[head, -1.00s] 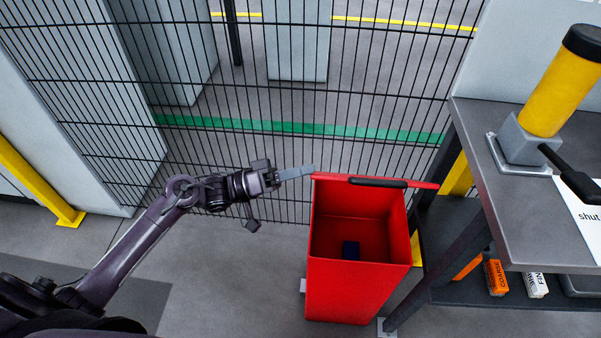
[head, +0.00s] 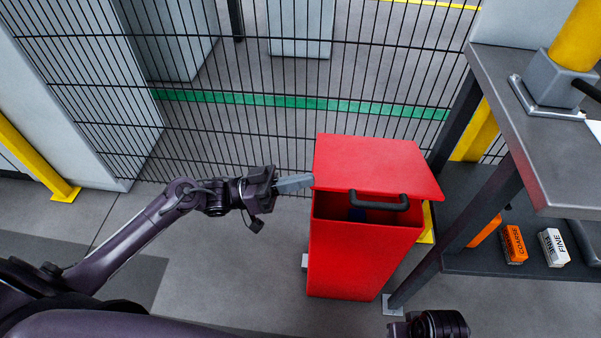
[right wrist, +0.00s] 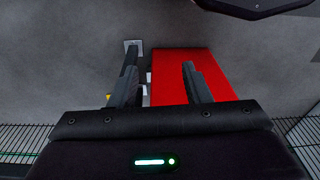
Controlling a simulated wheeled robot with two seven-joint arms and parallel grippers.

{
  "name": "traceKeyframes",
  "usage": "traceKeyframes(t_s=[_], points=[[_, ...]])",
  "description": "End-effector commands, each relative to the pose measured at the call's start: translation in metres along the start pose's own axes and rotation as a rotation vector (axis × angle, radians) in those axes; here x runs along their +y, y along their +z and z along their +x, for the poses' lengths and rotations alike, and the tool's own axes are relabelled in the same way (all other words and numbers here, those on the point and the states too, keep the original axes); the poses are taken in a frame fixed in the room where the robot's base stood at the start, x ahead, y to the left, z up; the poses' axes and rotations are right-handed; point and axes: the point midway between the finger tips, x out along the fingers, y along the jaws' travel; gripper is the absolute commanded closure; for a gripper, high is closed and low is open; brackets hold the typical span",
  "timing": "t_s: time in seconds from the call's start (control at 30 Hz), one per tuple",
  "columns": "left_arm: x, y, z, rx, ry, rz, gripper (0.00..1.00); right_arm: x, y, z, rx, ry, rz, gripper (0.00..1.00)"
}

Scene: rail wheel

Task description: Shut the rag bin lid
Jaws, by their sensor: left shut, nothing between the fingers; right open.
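The red rag bin (head: 352,262) stands on the floor in front of the mesh fence. Its red lid (head: 370,165) is tilted partly down over the opening, with a gap still showing at the front. A black handle (head: 379,202) sits on the lid's front edge, and a dark blue thing shows inside. My left gripper (head: 295,184) is shut and empty, its fingertips at the lid's left edge; I cannot tell whether they touch. My right gripper (right wrist: 160,85) is open and empty in the right wrist view, where the bin (right wrist: 185,75) shows beyond the fingers.
A grey workbench (head: 545,150) with a lower shelf stands right of the bin. An orange box (head: 513,244) and a white box (head: 554,247) lie on the shelf. The mesh fence (head: 240,80) runs behind. Floor left of the bin is clear.

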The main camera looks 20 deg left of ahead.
Motion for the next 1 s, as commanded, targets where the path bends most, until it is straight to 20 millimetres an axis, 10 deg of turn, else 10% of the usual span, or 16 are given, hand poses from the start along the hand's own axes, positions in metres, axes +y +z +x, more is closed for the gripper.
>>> traceKeyframes(t_s=[0.1, 1.0], points=[[-0.001, 0.015, -0.006, -0.002, 0.014, 0.041, 1.00, -0.004, 0.002, -0.031, -0.003, -0.001, -0.014, 0.56], [-0.010, 0.081, -0.028, -0.001, 0.081, 0.232, 1.00, -0.064, -0.044, -0.006, 0.402, -0.110, -0.131, 0.56]])
